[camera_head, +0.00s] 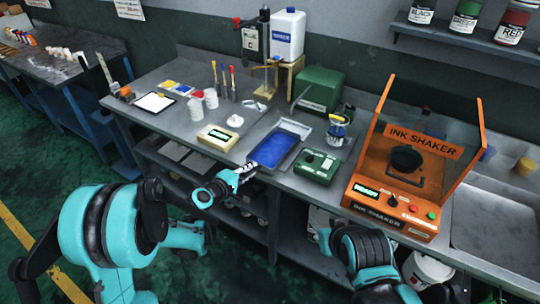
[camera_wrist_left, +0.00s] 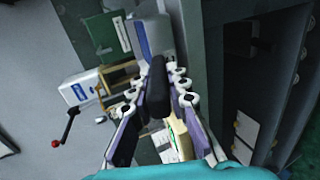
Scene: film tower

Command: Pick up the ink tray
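The ink tray (camera_head: 284,143) is a shallow grey tray with a blue inside, lying on the grey bench near its front edge. In the left wrist view part of the tray (camera_wrist_left: 150,38) shows at the top. My left gripper (camera_head: 247,168) is at the tray's near left end. In the left wrist view its fingers (camera_wrist_left: 158,82) stand apart on both sides of a black bar (camera_wrist_left: 157,95), which looks like the tray's handle. I see no clear contact with the bar. My right arm shows at the lower right, but its gripper is not visible.
A green box with knobs (camera_head: 316,166) stands just right of the tray, and a cream device (camera_head: 217,138) to its left. The orange ink shaker (camera_head: 391,208) is farther right. A white jug (camera_head: 287,36) and a green case (camera_head: 319,89) stand behind.

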